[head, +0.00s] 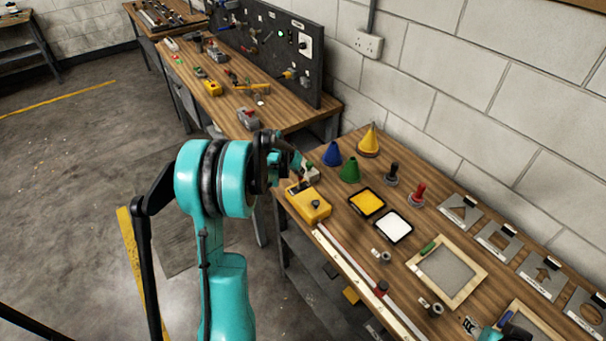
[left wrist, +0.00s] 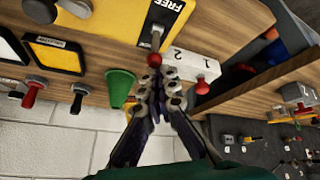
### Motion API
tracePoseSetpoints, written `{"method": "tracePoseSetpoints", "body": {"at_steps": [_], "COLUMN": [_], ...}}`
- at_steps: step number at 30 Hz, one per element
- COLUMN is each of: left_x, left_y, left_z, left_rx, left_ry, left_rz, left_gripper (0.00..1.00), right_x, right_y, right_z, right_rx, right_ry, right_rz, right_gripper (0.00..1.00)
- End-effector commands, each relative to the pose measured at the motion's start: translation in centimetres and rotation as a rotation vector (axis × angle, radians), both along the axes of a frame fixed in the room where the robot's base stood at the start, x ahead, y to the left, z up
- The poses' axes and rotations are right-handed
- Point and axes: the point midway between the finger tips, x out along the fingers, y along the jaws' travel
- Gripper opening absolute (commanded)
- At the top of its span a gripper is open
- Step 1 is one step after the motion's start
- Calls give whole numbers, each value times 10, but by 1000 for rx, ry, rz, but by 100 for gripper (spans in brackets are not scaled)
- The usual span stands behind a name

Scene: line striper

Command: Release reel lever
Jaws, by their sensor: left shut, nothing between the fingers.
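The yellow box (head: 308,203) lies on the near bench at its left end. In the left wrist view the yellow box (left wrist: 165,14) carries the word FREE and a short metal lever (left wrist: 157,34) with a red knob (left wrist: 154,60). My left gripper (left wrist: 157,84) is shut and empty, its fingertips just below the red knob. I cannot tell whether they touch it. In the head view my left arm hides most of the gripper (head: 283,172), which is close to the box's far side.
A white block marked 1 and 2 (left wrist: 195,70) with another red knob (left wrist: 202,87) sits right beside the fingers. The green cone (head: 349,170), blue cone (head: 332,154) and yellow cone (head: 369,140) stand behind the box. Yellow (head: 366,202) and white (head: 393,226) trays lie right of it.

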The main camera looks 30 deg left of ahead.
Motion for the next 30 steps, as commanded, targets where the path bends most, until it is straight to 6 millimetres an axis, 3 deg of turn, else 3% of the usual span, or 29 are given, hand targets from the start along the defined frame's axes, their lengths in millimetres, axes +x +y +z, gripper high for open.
{"method": "tracePoseSetpoints", "body": {"at_steps": [1, 9, 30], "left_x": [-5, -19, -17], "left_y": [3, 9, 7], "left_z": [-6, -6, 15], "left_rx": [-17, -102, -97], "left_ry": [-40, -244, -233], "left_rz": [5, 3, -1], "left_gripper": [0, 0, 0], "right_x": [0, 0, 0], "right_y": [0, 0, 0], "right_z": [-11, -37, -20], "right_rx": [0, 0, 0], "right_ry": [0, 0, 0], "right_rz": [0, 0, 0], "right_gripper": [40, 40, 40]}}
